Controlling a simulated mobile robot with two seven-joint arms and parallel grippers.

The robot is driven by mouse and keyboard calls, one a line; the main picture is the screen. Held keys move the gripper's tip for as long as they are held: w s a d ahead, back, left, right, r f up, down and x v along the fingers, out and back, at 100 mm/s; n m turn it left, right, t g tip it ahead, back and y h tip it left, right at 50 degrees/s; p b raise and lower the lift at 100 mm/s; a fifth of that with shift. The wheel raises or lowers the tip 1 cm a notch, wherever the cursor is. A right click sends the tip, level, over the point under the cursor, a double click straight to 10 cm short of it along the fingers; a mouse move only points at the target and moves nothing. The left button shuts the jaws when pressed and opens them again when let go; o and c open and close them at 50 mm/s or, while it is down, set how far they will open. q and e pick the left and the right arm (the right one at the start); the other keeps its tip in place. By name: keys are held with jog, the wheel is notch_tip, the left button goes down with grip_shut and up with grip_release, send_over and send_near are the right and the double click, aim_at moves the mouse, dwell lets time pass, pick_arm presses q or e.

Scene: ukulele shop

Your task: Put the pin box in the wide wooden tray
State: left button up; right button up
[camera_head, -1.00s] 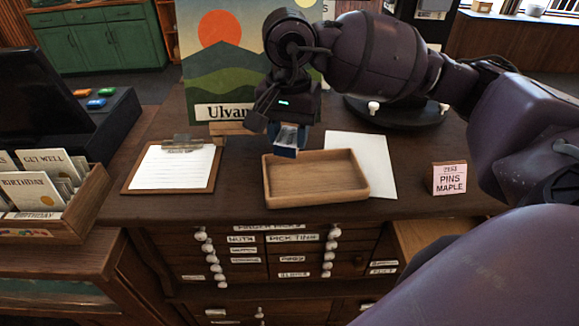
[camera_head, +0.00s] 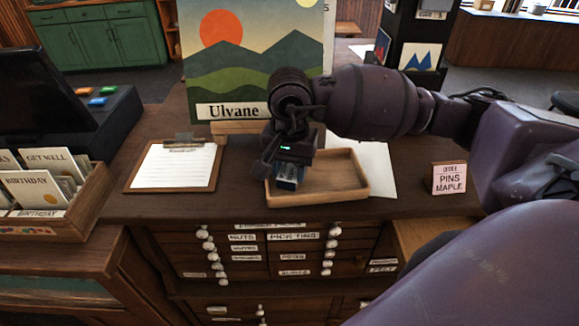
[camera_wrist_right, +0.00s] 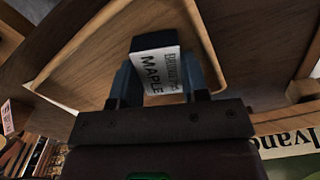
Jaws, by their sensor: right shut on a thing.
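The wide wooden tray (camera_head: 345,188) lies on the counter, in the middle of the head view. My right gripper (camera_head: 288,184) is over the left part of the tray, pointing down. It is shut on the pin box (camera_head: 289,178), a small box with a dark end and a pale label. In the right wrist view the box (camera_wrist_right: 158,70) sits between the fingers of my right gripper (camera_wrist_right: 160,88), its label reading "MAPLE", with the tray floor (camera_wrist_right: 95,58) beyond it. I cannot tell whether the box touches the tray floor. My left gripper is not in view.
A clipboard (camera_head: 175,168) lies left of the tray, and a white paper sheet (camera_head: 380,165) lies partly under it. A "PINS MAPLE" sign (camera_head: 449,178) stands to the right. A poster (camera_head: 250,70) stands behind. A card box (camera_head: 75,215) is at far left.

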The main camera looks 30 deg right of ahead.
aim_at(290, 171)
jog(key=shift+f, duration=0.15)
jog(key=o, duration=0.6)
jog(key=shift+r, duration=0.55)
notch_tip(290, 171, up, 11)
jog(key=shift+r+b, duration=0.15)
jog(key=shift+b, duration=0.45)
